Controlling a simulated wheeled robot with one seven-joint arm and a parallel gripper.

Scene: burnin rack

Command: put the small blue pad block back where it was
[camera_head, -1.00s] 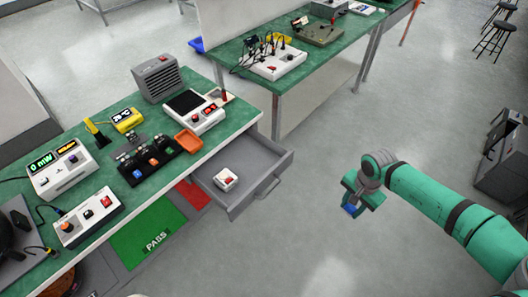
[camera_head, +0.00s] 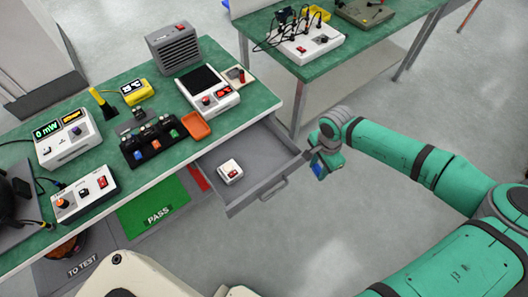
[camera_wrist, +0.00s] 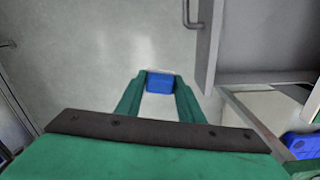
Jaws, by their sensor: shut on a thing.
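The small blue pad block (camera_wrist: 160,82) is held between the fingertips of my gripper in the wrist view. It also shows as a small blue patch in the head view (camera_head: 317,170). My gripper (camera_head: 321,163) is shut on it, in the air just right of the open drawer (camera_head: 236,205). The drawer holds one small white block with a red top (camera_head: 230,172), and the rest of its floor is bare. On the bench, a black fixture (camera_head: 152,142) holds several small coloured blocks.
The green-topped bench (camera_head: 120,195) carries a white meter box (camera_head: 67,138), a grey heater-like box (camera_head: 179,47), a device with a dark screen (camera_head: 207,90) and an orange tray (camera_head: 196,126). A second bench (camera_head: 365,45) stands behind. Open floor lies in front of the drawer.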

